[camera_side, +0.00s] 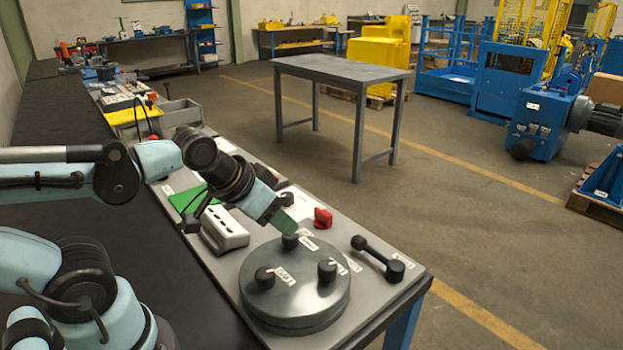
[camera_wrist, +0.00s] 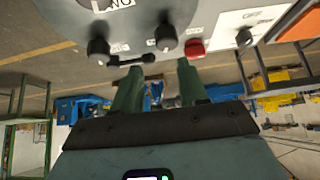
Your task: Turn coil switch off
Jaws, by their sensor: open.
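My gripper (camera_side: 280,219), with green fingers, is above the panel near the far edge of a round grey disk (camera_side: 310,303). In the wrist view my gripper (camera_wrist: 160,68) is open and empty. The disk carries three black knobs, including a left one (camera_side: 264,277) and a right one (camera_side: 327,269), with white labels. A red switch (camera_side: 323,217) stands beyond the disk, and shows in the wrist view (camera_wrist: 194,48). A small black knob (camera_wrist: 244,38) sits on a white plate marked "OFF". I cannot read which of these is the coil switch.
A black lever (camera_side: 378,258) lies on the panel right of the disk. A grey-white box (camera_side: 224,231) and a green plate (camera_side: 187,198) are left of my gripper. A grey table (camera_side: 340,68) stands apart behind, with open floor around it.

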